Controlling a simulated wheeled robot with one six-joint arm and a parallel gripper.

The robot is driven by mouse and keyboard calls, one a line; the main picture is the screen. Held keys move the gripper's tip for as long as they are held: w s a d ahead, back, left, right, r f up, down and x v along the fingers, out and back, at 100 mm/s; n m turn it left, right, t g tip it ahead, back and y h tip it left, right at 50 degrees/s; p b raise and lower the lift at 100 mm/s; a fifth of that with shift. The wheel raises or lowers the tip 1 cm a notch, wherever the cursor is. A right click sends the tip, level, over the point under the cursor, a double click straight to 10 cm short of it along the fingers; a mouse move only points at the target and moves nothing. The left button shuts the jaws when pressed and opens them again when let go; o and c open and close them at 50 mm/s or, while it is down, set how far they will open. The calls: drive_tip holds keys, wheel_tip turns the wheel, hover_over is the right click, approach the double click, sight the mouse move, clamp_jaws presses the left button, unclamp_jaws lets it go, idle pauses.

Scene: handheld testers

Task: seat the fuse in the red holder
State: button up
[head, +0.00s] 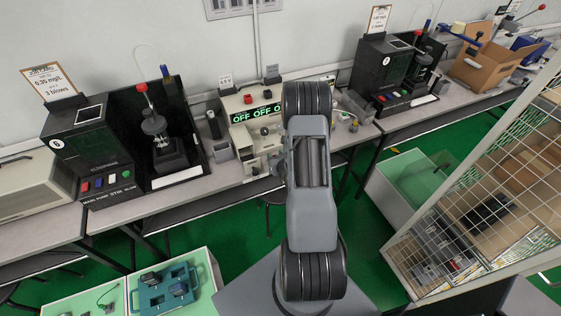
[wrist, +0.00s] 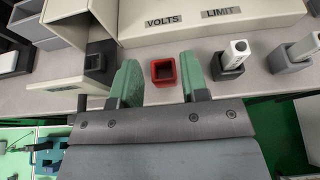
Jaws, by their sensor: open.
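The red holder (wrist: 163,70) is a small square open-topped block on the grey bench in the wrist view. It looks empty. My gripper (wrist: 159,60) is open, its two green fingers to the left and right of the red holder in the picture, with nothing between them held. A pale rod, likely a fuse (wrist: 238,47), stands tilted in a dark grey holder (wrist: 230,67) to the right. A similar pale rod (wrist: 303,44) stands in a lighter grey holder (wrist: 290,60) at the right edge. In the head view my arm hides the red holder.
A cream tester panel (wrist: 215,18) marked VOLTS and LIMIT stands just behind the holders. Its display (head: 260,112) reads OFF. The bench's front edge lies close under my gripper.

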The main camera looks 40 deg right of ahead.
drive_tip(key=v, duration=1)
drive_tip(key=shift+o, duration=0.5)
drive_tip(key=shift+s+r, duration=0.1)
drive_tip(key=shift+s, duration=0.2)
drive_tip(key=s+a+f+n+g+y+b, duration=0.1)
drive_tip(key=a+f+n+g+y+b, duration=0.35)
drive_tip(key=f, duration=0.75)
drive_tip(key=a+f+n+g+y+b, duration=0.2)
drive_tip(key=a+f+n+b, duration=0.35)
drive_tip(key=f, duration=0.65)
drive_tip(key=s+a+f+n+g+y+b, duration=0.1)
drive_tip(key=a+f+n+g+y+b, duration=0.25)
drive_tip(key=f+n+b, duration=0.6)
drive_tip(key=d+f+n+g+h+b, duration=0.1)
drive_tip(key=f+n+b, duration=0.4)
drive_tip(key=f, duration=0.9)
drive_tip(key=d+f+n+g+h+b, duration=0.1)
drive_tip(key=f+n+b, duration=0.4)
drive_tip(key=f, duration=0.9)
drive_tip(key=w+d+f+n+g+h+b, duration=0.1)
drive_tip(key=d+f+n+h+b, duration=0.2)
drive_tip(key=f, duration=1.1)
drive_tip(key=shift+d+f+n+h+b, duration=0.15)
drive_tip(key=shift+n+h+b, duration=0.25)
drive_tip(key=shift+n+b, duration=0.5)
drive_tip(key=shift+d+f+n+h+b, duration=0.15)
drive_tip(key=shift+n+h+b, duration=0.35)
drive_tip(key=shift+n, duration=0.55)
drive_tip(key=shift+f+b, duration=0.7)
drive_tip(key=shift+b, duration=0.15)
